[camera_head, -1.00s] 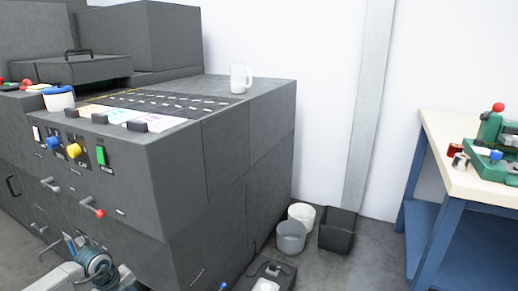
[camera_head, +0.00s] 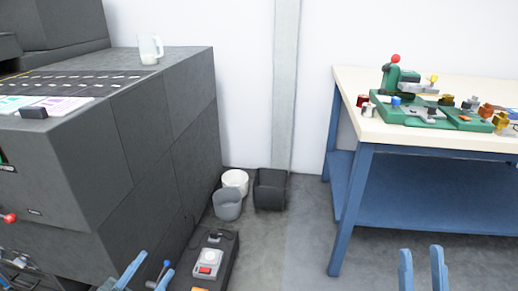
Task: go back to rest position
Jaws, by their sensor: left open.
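My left gripper (camera_head: 147,276) is at the bottom left, low in front of the grey machine. Its two blue fingers stand apart with nothing seen between them. My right gripper (camera_head: 422,268) is at the bottom right, in front of the blue-legged workbench. Its two blue fingers point up and are apart, with bare floor showing between them. Only the finger ends of both grippers show; the rest is below the picture edge.
Bins (camera_head: 228,205) stand by the wall. The workbench (camera_head: 440,147) carries green fixtures (camera_head: 392,84). Middle floor is clear.

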